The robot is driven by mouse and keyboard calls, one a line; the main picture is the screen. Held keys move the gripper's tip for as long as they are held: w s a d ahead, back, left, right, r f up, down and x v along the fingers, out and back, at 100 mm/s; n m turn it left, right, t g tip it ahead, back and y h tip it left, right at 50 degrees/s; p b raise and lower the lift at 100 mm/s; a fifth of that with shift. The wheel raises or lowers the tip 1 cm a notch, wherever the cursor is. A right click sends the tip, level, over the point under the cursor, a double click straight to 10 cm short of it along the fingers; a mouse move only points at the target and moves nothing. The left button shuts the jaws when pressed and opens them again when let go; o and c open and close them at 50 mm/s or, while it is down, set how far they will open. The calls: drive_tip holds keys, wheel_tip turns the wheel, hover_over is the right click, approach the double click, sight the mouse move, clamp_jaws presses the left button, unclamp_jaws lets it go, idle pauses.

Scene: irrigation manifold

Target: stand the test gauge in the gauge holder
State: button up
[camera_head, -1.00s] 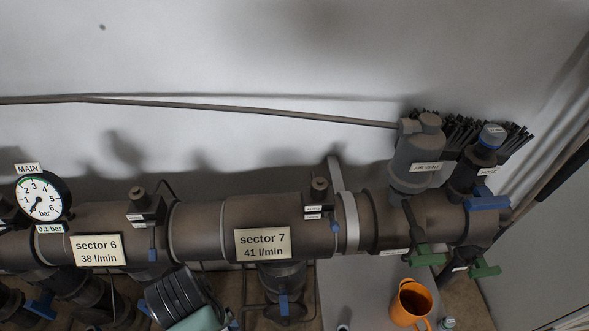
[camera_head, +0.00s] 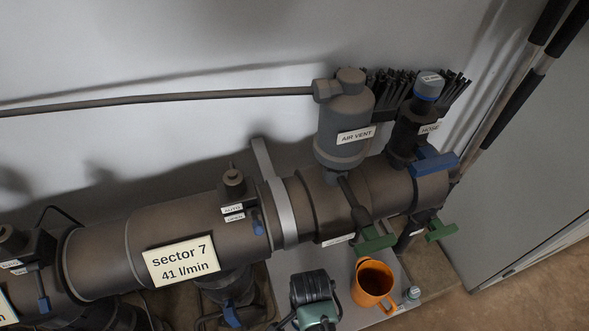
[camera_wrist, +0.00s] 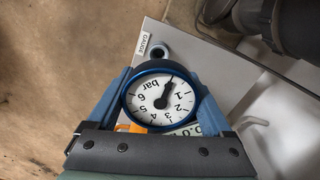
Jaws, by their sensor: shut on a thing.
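The test gauge (camera_wrist: 160,97) has a white round dial marked in bar and a blue rim. My gripper (camera_wrist: 163,93) is shut on it, with one blue finger on each side; the dial looks upside down in the wrist view. The gauge holder (camera_wrist: 159,51) is a small grey-blue round socket beside a GAUGE label (camera_wrist: 142,43), near the corner of the grey bench. It shows just beyond the gauge's rim; I cannot tell the height between them. In the head view, what seems to be the holder (camera_head: 413,293) stands right of the orange mug; the held gauge is hidden there.
The orange mug (camera_head: 373,284) stands on the grey bench (camera_head: 345,313), close to the holder. Green valve handles (camera_head: 376,241) and the thick manifold pipe (camera_head: 315,205) run behind it. An air vent (camera_head: 345,125) rises above. The floor lies open beyond the bench edge.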

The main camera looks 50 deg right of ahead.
drive_tip(key=shift+s+f+b, duration=0.15)
drive_tip(key=shift+f+b, duration=0.45)
drive_tip(key=shift+b, duration=0.05)
wheel_tip(320, 180, down, 2)
drive_tip(key=b, duration=0.3)
drive_tip(key=shift+f, duration=0.15)
drive_tip(key=shift+f+p, duration=0.5)
drive_tip(key=shift+f, duration=0.1)
idle(0.9)
drive_tip(key=shift+f, duration=0.65)
idle(0.8)
drive_tip(key=shift+f+b, duration=0.35)
drive_tip(key=shift+f+b, duration=0.45)
drive_tip(key=shift+f, duration=0.4)
idle(0.7)
drive_tip(key=o, duration=1.1)
drive_tip(key=shift+o, duration=0.2)
